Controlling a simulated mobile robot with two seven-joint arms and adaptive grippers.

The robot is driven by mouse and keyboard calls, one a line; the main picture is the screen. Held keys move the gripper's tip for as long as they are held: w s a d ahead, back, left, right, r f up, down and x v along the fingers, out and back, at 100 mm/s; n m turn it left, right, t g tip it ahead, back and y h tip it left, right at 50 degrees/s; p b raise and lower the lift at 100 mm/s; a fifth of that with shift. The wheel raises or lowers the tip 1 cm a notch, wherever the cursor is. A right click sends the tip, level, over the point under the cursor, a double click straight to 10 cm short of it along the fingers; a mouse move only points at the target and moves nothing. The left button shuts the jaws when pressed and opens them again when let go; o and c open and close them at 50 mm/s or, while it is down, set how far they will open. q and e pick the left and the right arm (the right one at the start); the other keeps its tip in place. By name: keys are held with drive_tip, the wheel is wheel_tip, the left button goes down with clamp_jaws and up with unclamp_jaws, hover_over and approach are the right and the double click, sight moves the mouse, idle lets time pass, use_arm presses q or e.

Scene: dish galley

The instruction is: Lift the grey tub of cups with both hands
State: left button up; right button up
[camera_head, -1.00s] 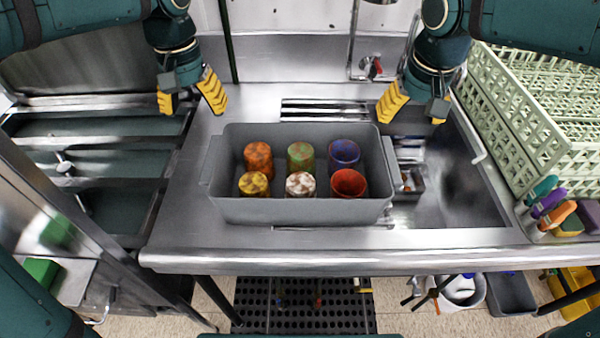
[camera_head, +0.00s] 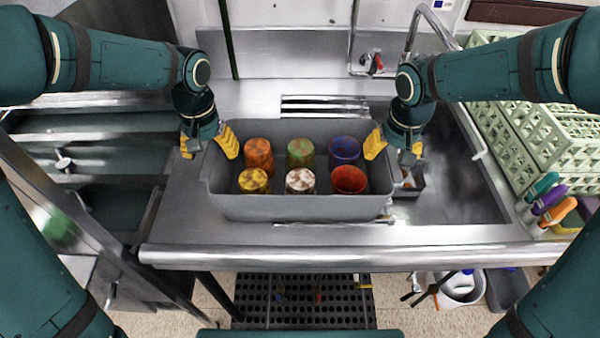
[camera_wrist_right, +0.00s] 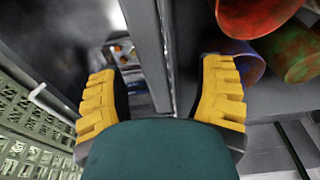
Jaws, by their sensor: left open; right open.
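The grey tub (camera_head: 300,208) sits on the steel counter in the head view. It holds several cups in two rows, among them an orange one (camera_head: 258,157), a green one (camera_head: 300,154), a blue one (camera_head: 344,149) and a red one (camera_head: 348,180). My left gripper (camera_head: 209,146) is open at the tub's left end, one yellow finger inside the wall and one outside. My right gripper (camera_head: 395,146) is open at the right end, likewise straddling the wall. In the right wrist view the tub wall (camera_wrist_right: 150,50) runs between the open yellow fingers (camera_wrist_right: 165,105), apparently without contact.
A sink basin (camera_head: 455,190) lies right of the tub, with a faucet (camera_head: 425,20) behind it. Pale green racks (camera_head: 540,140) stand at the far right, near colourful-handled tools (camera_head: 548,200). The counter's front edge (camera_head: 330,258) is clear.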

use_arm(q)
drive_tip(key=shift+f, duration=0.5)
use_arm(e)
drive_tip(key=shift+w+f, duration=0.1)
drive_tip(key=shift+f, duration=0.35)
use_arm(q)
clamp_jaws()
use_arm(e)
clamp_jaws()
